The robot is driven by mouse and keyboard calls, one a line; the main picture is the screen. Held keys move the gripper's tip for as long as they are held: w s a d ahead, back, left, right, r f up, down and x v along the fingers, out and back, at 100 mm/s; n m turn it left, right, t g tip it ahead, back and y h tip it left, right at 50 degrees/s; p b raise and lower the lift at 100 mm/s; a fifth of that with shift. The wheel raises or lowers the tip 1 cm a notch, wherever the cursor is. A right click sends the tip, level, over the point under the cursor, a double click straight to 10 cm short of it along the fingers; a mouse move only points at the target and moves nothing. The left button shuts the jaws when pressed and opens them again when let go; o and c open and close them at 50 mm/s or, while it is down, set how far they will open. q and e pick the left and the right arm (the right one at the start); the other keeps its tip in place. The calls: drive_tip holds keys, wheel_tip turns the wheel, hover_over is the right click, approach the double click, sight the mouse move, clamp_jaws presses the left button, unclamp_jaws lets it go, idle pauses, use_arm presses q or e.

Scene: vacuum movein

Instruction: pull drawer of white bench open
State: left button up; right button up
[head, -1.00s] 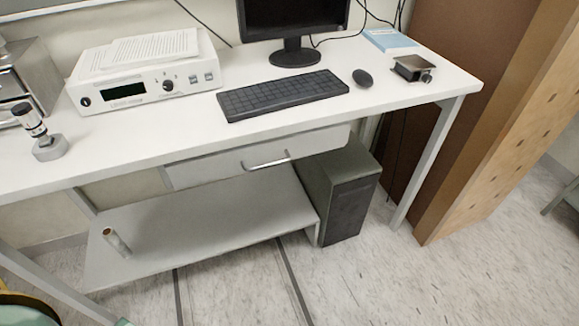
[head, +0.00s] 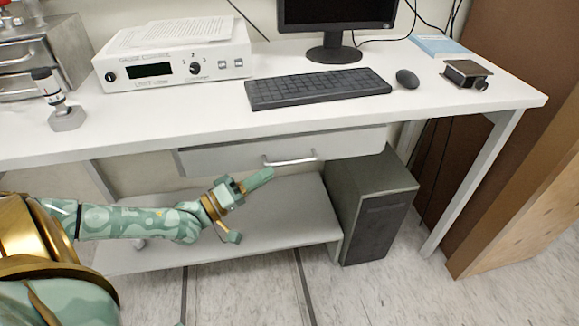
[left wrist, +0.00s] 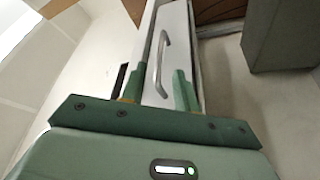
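The white bench (head: 420,112) has a drawer (head: 225,158) under its top, and the drawer looks shut. A silver bar handle (head: 290,161) is on the drawer front. My left gripper (head: 246,208) is open and empty, below and to the left of the handle, apart from it. In the left wrist view, the drawer front (left wrist: 180,30) and the handle (left wrist: 162,62) lie ahead of my left gripper (left wrist: 157,92), with the handle between the lines of its two fingers. My right gripper is not in view.
A dark computer tower (head: 372,205) stands right of the drawer. A low shelf (head: 290,215) runs below it. A keyboard (head: 318,88), a mouse (head: 407,78), a monitor stand (head: 334,54) and a white instrument (head: 172,62) stand on the bench. The floor in front is clear.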

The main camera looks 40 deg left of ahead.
sight(287, 163)
use_arm(q)
drive_tip(key=b+x, duration=0.1)
drive_tip(key=x, duration=0.5)
drive_tip(key=shift+w+d+r+b, duration=0.15)
drive_tip(key=shift+w+b, duration=0.15)
drive_tip(key=shift+w, duration=0.05)
clamp_jaws()
